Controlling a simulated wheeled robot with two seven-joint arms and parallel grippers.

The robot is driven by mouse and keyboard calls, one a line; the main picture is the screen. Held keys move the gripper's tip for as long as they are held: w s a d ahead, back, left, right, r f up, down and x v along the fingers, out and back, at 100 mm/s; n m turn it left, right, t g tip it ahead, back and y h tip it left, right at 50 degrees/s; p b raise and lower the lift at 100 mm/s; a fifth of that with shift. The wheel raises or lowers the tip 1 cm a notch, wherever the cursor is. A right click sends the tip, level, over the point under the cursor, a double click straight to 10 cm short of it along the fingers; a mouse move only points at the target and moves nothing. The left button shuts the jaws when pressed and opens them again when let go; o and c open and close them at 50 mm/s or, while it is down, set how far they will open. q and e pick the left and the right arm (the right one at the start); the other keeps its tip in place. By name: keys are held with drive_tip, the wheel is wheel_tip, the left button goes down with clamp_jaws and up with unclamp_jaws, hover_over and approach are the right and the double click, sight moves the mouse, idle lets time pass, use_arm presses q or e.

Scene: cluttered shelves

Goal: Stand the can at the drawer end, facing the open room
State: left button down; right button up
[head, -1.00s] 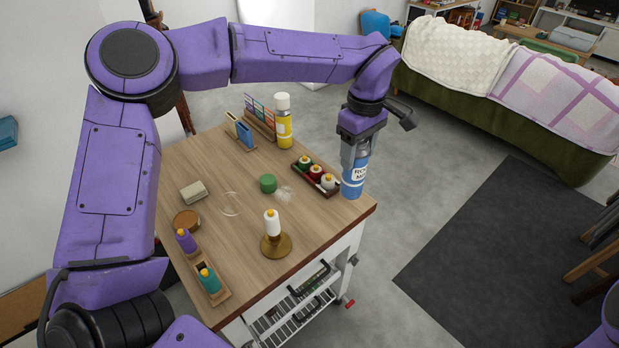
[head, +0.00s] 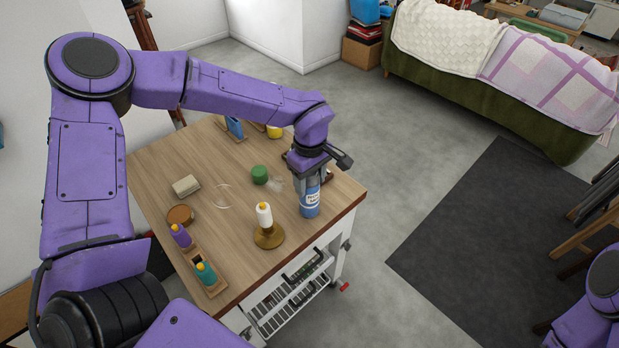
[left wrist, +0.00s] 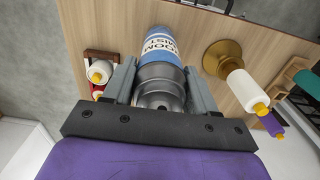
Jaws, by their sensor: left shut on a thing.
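The can (head: 310,205) is blue with a white label reading something like "ROOM MIST" and a grey top. My left gripper (head: 309,182) is shut on its upper part from above. The can is about upright near the table's front right edge, above the drawer side. I cannot tell whether its base touches the wood. The lettering is turned toward my head camera. In the left wrist view the can (left wrist: 158,48) sits between both fingers (left wrist: 161,85), with part of its label showing. My right gripper is out of view; only part of my right arm shows.
A tray of small bottles (left wrist: 99,55) is partly hidden behind my gripper.

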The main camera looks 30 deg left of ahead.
use_arm(q)
drive_tip(key=shift+c, duration=1.9)
unclamp_jaws()
drive_tip(key=shift+f, duration=0.15)
wheel_tip(320, 180, up, 12)
drive_tip(key=shift+r+b, duration=0.2)
drive_tip(key=shift+b, duration=0.35)
